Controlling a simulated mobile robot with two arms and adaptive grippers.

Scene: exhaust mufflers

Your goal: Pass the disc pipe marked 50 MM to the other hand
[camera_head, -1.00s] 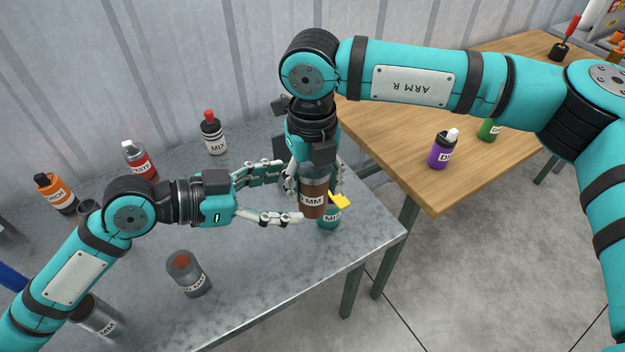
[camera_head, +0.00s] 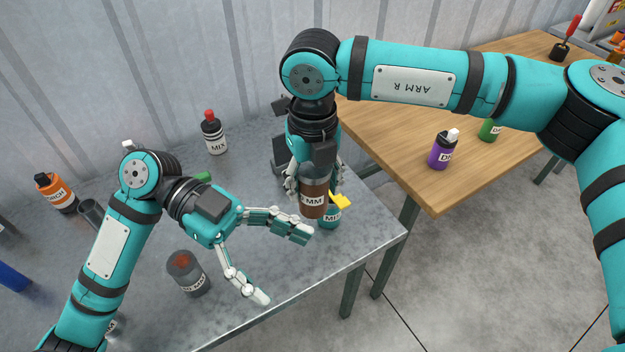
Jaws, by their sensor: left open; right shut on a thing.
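A brown pipe (camera_head: 313,198) with a label ending in MM hangs upright in my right gripper (camera_head: 314,184); the number on the label is partly hidden. The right gripper points down and is shut on the pipe's upper part. My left gripper (camera_head: 281,264) is open and empty, below and left of the pipe, its fingers apart from it. A grey pipe (camera_head: 188,275) with a rust-red disc in its top and an MM label stands on the metal table (camera_head: 240,310); its number is not readable.
A MIX bottle (camera_head: 214,134) and an orange bottle (camera_head: 56,194) stand at the back. A wooden table (camera_head: 400,150) holding purple (camera_head: 441,151) and green (camera_head: 489,131) bottles is at right.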

